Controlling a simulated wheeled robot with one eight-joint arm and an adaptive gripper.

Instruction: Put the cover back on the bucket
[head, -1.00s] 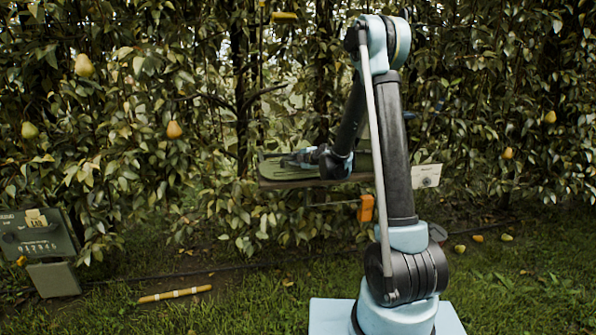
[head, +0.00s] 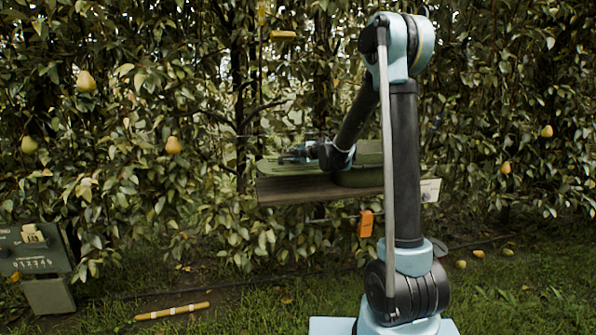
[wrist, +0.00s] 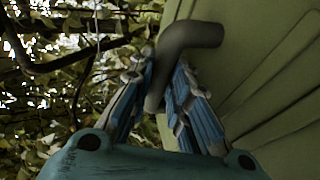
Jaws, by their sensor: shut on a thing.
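My gripper (head: 294,153) is above the left part of a wooden shelf in the head view. In the wrist view my gripper (wrist: 160,72) has its blue-padded fingers shut on a dark bent handle (wrist: 190,38). The handle belongs to the green ribbed cover (wrist: 270,70), which fills the right of that view and stands at a slant there. In the head view the cover (head: 268,166) shows as a thin green shape under the gripper. A rounded green body (head: 362,176), perhaps the bucket, is on the shelf to the right, partly hidden by my arm.
The wooden shelf (head: 300,191) stands before leafy pear trees. An orange object (head: 365,223) hangs below it and a pale box (head: 430,190) is at its right end. A striped stick (head: 172,311) and a grey-green display stand (head: 40,250) are on the left.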

